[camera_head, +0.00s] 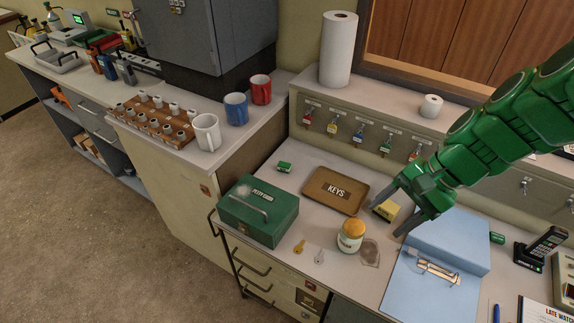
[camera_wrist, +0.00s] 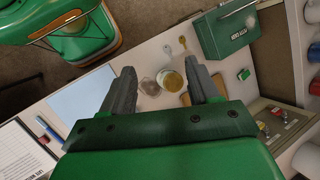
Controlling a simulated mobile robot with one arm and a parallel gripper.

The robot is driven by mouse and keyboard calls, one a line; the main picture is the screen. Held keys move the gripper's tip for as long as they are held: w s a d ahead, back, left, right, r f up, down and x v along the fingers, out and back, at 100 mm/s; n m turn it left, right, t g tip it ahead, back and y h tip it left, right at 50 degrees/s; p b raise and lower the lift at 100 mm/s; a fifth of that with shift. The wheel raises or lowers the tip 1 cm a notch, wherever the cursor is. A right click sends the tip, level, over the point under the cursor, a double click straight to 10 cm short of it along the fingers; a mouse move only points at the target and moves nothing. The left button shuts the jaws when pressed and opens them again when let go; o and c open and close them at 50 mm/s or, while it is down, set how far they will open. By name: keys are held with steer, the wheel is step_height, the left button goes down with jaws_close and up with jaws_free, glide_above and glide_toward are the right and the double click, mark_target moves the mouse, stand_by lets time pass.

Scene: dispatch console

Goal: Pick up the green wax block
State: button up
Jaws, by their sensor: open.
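A small green block (camera_head: 284,167) lies on the console counter between the green cash box and the brown key tray. It also shows in the wrist view (camera_wrist: 243,74), right of my gripper. Another small green object (camera_head: 497,237) lies right of the blue clipboard; I cannot tell for certain which of the two is wax.
Mugs (camera_head: 207,132) stand on the left counter.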

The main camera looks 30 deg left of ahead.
steer(key=w+a+f+m+y, duration=0.3)
steer(key=w+a+f, duration=0.1)
steer(key=w+a, duration=0.6)
steer(key=m+y, duration=0.4)
steer(key=m, duration=0.2)
glide_toward(287, 165)
steer(key=s+d+r, duration=0.2)
steer(key=s+r, duration=0.4)
steer(key=r, duration=0.3)
steer(key=w+a+f+m, duration=0.1)
steer(key=f, duration=0.2)
steer(key=w+a+f+m, duration=0.1)
steer(key=w+a+f, duration=0.1)
steer(key=f, duration=0.2)
steer(key=w+a+f+m+y, duration=0.1)
steer(key=w+a+f+m, duration=0.1)
steer(key=f, duration=0.1)
steer(key=shift+a+f+t, duration=0.15)
steer(key=shift+f+t, duration=0.05)
steer(key=shift+t, duration=0.1)
steer(key=shift+f+x, duration=0.15)
steer(key=shift+x, duration=1.8)
steer(key=shift+f+x, duration=0.2)
steer(key=shift+x, duration=1.8)
steer(key=shift+c, duration=0.4)
steer(key=c, duration=1)
